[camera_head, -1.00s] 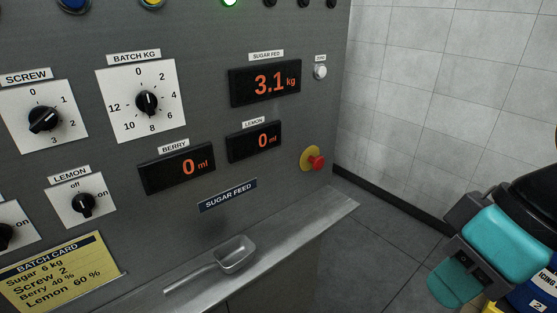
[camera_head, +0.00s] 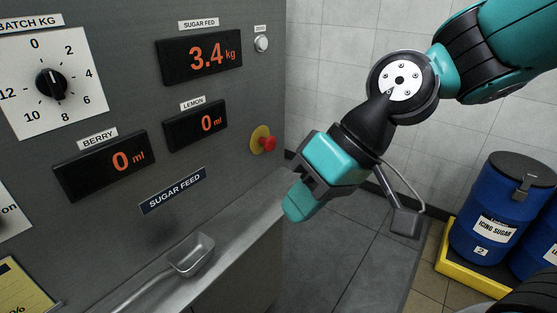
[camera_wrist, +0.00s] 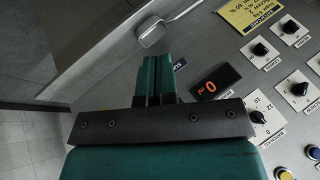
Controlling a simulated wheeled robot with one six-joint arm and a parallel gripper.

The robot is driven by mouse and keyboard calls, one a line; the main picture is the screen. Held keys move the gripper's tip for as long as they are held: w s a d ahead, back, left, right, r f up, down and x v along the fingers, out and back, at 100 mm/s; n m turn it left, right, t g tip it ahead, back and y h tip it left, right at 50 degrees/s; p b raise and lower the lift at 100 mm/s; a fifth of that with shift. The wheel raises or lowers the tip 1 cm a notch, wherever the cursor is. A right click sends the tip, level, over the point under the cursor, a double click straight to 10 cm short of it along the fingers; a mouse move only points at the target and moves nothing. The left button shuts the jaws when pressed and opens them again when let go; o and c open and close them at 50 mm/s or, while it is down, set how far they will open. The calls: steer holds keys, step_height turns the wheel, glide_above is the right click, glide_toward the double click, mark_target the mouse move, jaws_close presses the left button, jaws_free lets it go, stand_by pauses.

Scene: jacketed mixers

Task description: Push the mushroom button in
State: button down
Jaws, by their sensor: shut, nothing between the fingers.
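The red mushroom button (camera_head: 267,143) sits on a round yellow base on the grey panel, right of the lemon display and below the small zero button. My gripper (camera_head: 294,213) is to the right of the panel and lower than the button, apart from it. Its teal fingers are shut with nothing between them; they also show closed together in the wrist view (camera_wrist: 157,77). The mushroom button does not show in the wrist view.
The sugar display (camera_head: 201,55) reads 3.4 kg. A metal scoop (camera_head: 191,256) lies on the ledge (camera_head: 265,213) below the panel. Blue icing sugar drums (camera_head: 490,215) stand in a yellow tray (camera_head: 452,262) at right. Air between my gripper and the button looks clear.

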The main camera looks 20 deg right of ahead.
steer(key=w+d+f+m+t+y+b, duration=0.2)
steer(key=w+f+m+t+y+b, duration=0.25)
steer(key=w+f, duration=0.45)
steer(key=w+d+f+m+t+h+b, duration=0.1)
steer(key=w+d+f+m+t+b, duration=0.1)
steer(key=w+d+m+t+b, duration=0.6)
steer(key=w+d+m+t, duration=0.1)
steer(key=w+d+m, duration=0.2)
steer(key=w+d, duration=0.1)
steer(key=shift+w+d+f, duration=0.35)
steer(key=shift+w+d, duration=0.05)
steer(key=shift+d, duration=0.35)
steer(key=p, duration=0.6)
glide_toward(272, 145)
steer(key=x, duration=0.6)
steer(key=shift+w+a, duration=0.5)
steer(key=shift+w, duration=0.1)
